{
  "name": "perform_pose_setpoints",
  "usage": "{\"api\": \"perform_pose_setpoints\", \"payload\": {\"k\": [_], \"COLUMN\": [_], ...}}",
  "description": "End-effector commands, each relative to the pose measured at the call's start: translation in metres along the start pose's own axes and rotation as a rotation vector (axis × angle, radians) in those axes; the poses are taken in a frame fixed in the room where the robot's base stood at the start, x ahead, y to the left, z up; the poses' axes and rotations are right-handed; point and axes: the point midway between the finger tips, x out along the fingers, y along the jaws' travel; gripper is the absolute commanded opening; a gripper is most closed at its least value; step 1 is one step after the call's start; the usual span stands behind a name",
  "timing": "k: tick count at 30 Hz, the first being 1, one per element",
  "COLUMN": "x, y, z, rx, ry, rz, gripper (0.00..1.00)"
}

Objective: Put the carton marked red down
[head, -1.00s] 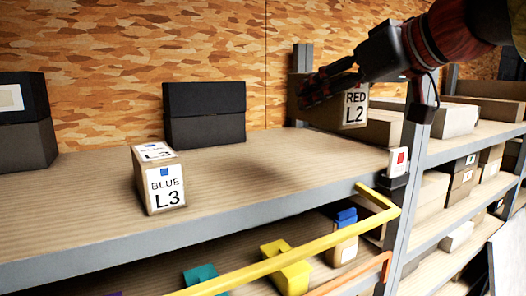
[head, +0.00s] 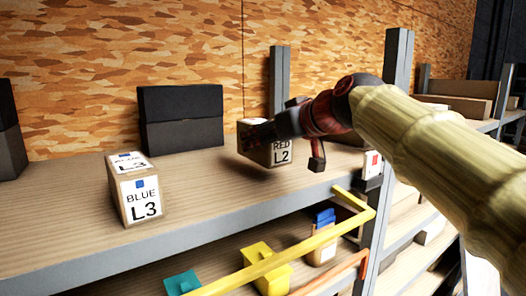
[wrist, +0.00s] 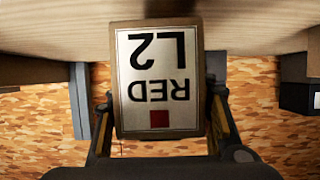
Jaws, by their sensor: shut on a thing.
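The carton marked red (head: 280,153), labelled RED L2, is in my gripper (head: 258,135) above the right part of the top shelf in the head view. A dark shadow lies on the boards below it, and it looks a little above the shelf. In the wrist view the carton (wrist: 157,80) fills the middle with its label upside down. The gripper's fingers (wrist: 160,125) close on its two sides. The top shelf (head: 215,180) is brown ribbed board with a grey front edge. My forearm covers the shelf's right end.
A carton labelled BLUE L3 (head: 138,198) stands near the shelf front at left. A black-lidded box (head: 181,118) stands at the back, left of the held carton. Grey posts (head: 396,75) and a yellow rail (head: 290,255) are at right and front. Bare shelf lies between the cartons.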

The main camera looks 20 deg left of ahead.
Motion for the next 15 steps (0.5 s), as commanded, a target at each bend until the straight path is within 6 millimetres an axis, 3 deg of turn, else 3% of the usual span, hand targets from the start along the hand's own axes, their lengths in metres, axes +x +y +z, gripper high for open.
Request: {"api": "perform_pose_setpoints", "payload": {"k": [7, 15], "x": [0.011, 0.013], "y": [0.000, 0.000], "z": [0.024, 0.027], "rx": [0.001, -0.001], "ry": [0.004, 0.004], "rz": [0.001, 0.001], "gripper": [0.00, 0.00]}}
